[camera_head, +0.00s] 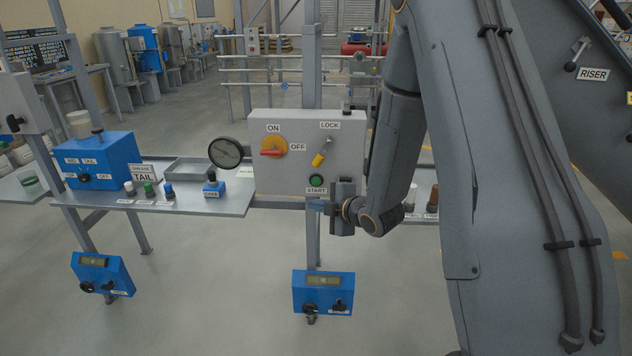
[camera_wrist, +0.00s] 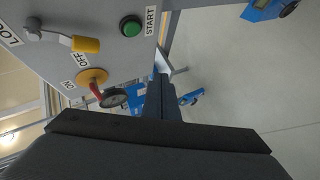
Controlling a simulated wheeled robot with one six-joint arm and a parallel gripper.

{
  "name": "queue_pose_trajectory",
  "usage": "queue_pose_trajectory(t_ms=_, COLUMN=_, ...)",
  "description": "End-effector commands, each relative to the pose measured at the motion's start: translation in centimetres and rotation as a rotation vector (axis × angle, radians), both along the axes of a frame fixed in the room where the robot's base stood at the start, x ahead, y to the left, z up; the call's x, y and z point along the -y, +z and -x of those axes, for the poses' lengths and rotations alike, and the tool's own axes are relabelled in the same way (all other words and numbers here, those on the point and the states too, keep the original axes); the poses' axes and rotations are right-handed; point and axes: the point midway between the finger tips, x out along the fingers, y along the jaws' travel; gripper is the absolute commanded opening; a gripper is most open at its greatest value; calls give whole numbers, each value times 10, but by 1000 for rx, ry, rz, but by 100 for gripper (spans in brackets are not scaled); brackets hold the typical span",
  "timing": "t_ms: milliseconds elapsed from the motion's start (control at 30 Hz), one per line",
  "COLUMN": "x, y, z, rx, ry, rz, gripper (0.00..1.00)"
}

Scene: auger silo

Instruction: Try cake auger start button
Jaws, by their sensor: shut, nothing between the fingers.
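The green start button (camera_head: 316,181) sits low on the grey control panel (camera_head: 270,186), above a START label. It also shows in the wrist view (camera_wrist: 131,27), green with a dark rim, beside its START label. My gripper (camera_head: 312,205) is shut and empty, just below and in front of the button in the head view. In the wrist view the shut fingers (camera_wrist: 161,84) point up the picture, apart from the button, which lies up and to the left of the tips. The panel also bears a red-handled ON/OFF switch (camera_head: 272,152) and a yellow LOCK lever (camera_head: 321,154).
A round dark gauge (camera_head: 225,153) stands at the panel's left. A blue display box (camera_head: 323,292) hangs below the panel. Open floor lies around it.

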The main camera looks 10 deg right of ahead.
Motion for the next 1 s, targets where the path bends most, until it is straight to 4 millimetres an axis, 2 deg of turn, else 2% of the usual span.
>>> queue_pose_trajectory(t_ms=367, x=2, y=0, z=-6, rx=-1, ry=-3, rz=-2, gripper=0)
queue_pose_trajectory(t_ms=1000, x=24, y=-1, z=-75, rx=-2, ry=-3, rz=-1, gripper=0)
